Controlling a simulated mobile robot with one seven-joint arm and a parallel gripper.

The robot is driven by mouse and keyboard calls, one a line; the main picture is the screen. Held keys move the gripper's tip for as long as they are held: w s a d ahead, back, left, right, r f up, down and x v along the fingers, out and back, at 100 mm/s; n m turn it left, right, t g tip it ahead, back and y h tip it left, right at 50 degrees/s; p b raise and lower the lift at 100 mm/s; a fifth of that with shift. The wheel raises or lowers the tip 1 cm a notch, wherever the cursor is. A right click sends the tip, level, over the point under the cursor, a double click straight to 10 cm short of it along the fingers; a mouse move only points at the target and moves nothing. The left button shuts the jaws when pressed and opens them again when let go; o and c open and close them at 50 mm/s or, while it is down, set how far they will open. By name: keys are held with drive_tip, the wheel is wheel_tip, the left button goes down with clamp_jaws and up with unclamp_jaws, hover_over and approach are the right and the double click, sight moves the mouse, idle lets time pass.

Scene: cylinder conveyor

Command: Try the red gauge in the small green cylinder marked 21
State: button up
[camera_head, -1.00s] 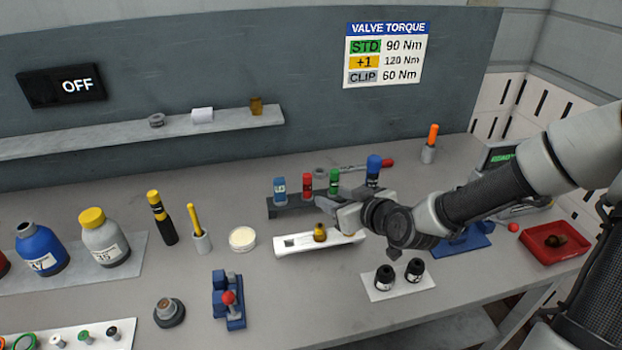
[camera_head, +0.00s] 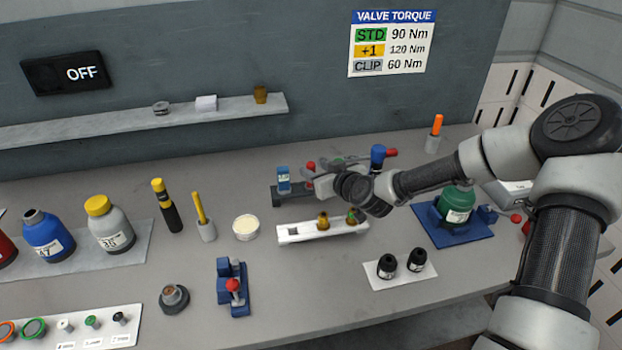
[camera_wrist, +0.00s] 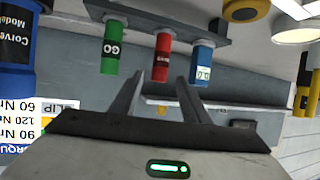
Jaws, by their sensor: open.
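The red gauge (camera_head: 310,168) stands in a dark rack (camera_head: 277,200) at the back of the bench, between a blue-topped gauge (camera_head: 283,178) and a green one. In the wrist view the red gauge (camera_wrist: 161,58) appears upside down, between the green GO gauge (camera_wrist: 112,47) and the blue gauge (camera_wrist: 199,62). My gripper (camera_wrist: 159,78) is open, its two fingers pointing toward the red gauge, with nothing held. In the head view my wrist partly covers the rack. A small green cylinder (camera_head: 457,203) stands in a blue cradle (camera_head: 440,232) at the right; its label is too small to read.
A white tray (camera_head: 292,233) with small brass fittings lies just in front of the rack. A blue clamp with a red knob (camera_head: 232,287) stands nearer. Larger blue and grey cylinders (camera_head: 108,225) stand at left.

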sight(313, 168)
drive_tip(key=x, duration=0.4)
drive_tip(key=shift+w+f+p, duration=0.2)
drive_tip(key=shift+f+p, duration=0.05)
drive_tip(key=shift+p, duration=0.05)
drive_tip(key=shift+c, duration=0.4)
clamp_jaws()
drive_tip(key=shift+r, duration=0.1)
